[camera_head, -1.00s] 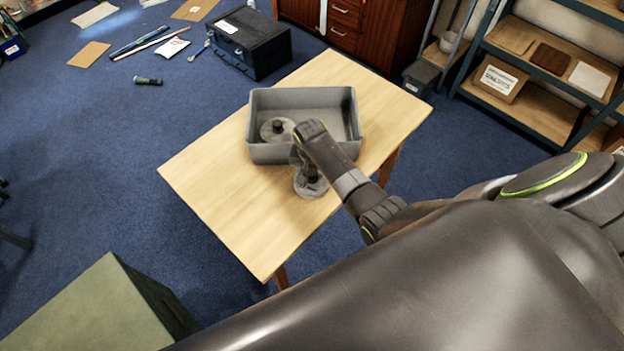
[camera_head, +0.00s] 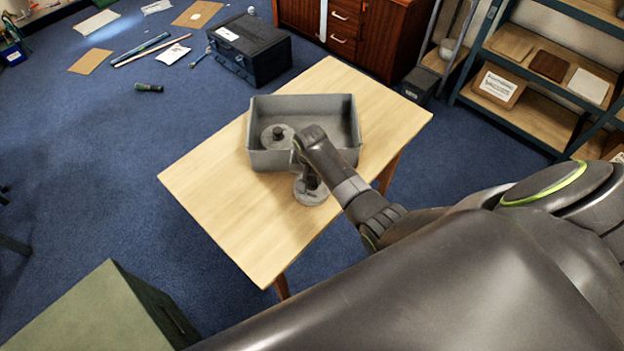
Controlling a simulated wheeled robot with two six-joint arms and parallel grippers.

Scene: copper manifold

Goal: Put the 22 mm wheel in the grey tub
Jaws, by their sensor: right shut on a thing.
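The grey tub (camera_head: 330,105) stands on the wooden table. A grey wheel with a dark knob (camera_head: 267,137) lies inside it at the near left. A second grey wheel (camera_head: 312,197) is just outside the tub's near wall, at or close to the tabletop. My right gripper (camera_head: 311,182) is over this second wheel and shut on its dark upright middle part, which the hand partly hides. I cannot read a size on either wheel, nor tell whether the second wheel touches the table. My left gripper does not show.
The wooden table (camera_head: 220,205) is clear to the left and front of the tub. A green box (camera_head: 95,310) stands at the lower left. A black case (camera_head: 250,50) is on the floor behind the table, and shelves (camera_head: 530,95) stand at the right.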

